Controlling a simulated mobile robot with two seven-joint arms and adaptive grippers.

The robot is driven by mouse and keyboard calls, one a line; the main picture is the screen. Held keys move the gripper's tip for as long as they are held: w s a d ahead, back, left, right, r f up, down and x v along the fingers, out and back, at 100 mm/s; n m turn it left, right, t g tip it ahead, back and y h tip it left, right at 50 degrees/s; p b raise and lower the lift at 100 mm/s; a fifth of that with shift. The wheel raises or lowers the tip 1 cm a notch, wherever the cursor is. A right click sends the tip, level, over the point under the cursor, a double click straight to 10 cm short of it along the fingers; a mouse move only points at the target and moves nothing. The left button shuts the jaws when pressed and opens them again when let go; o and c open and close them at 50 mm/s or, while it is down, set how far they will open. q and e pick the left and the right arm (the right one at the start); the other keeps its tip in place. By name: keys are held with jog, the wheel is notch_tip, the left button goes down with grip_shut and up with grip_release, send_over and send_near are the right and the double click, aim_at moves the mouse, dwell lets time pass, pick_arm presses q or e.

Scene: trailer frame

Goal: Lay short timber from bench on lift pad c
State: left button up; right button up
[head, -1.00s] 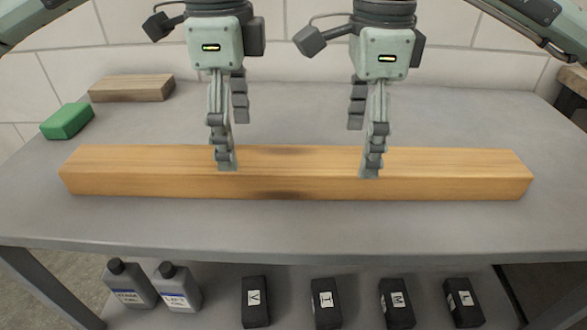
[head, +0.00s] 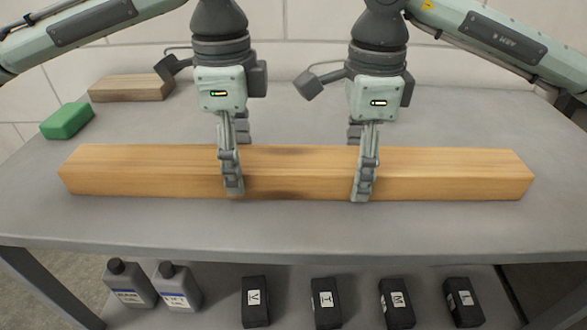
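A long light-brown timber (head: 300,178) with dark smudges near its middle lies flat across the bench (head: 300,228). My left gripper (head: 237,170) straddles it left of its middle, with one finger in front of the near face and the other partly hidden behind. My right gripper (head: 359,172) straddles it in the same way right of the middle. Whether the fingers press on the wood cannot be told. A shorter, greyish-brown timber (head: 130,88) lies at the back left of the bench. No lift pad is identifiable.
A green block (head: 67,120) lies at the bench's left edge. On the shelf below stand two grey bottles (head: 130,285) and several black lettered blocks (head: 326,303). A pale wall (head: 300,35) stands behind the bench. The bench's front strip is clear.

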pick_arm(q)
grip_shut()
pick_arm(e)
grip_shut()
pick_arm(q)
jog(key=shift+r, duration=0.1)
pick_arm(e)
jog(key=shift+r, duration=0.1)
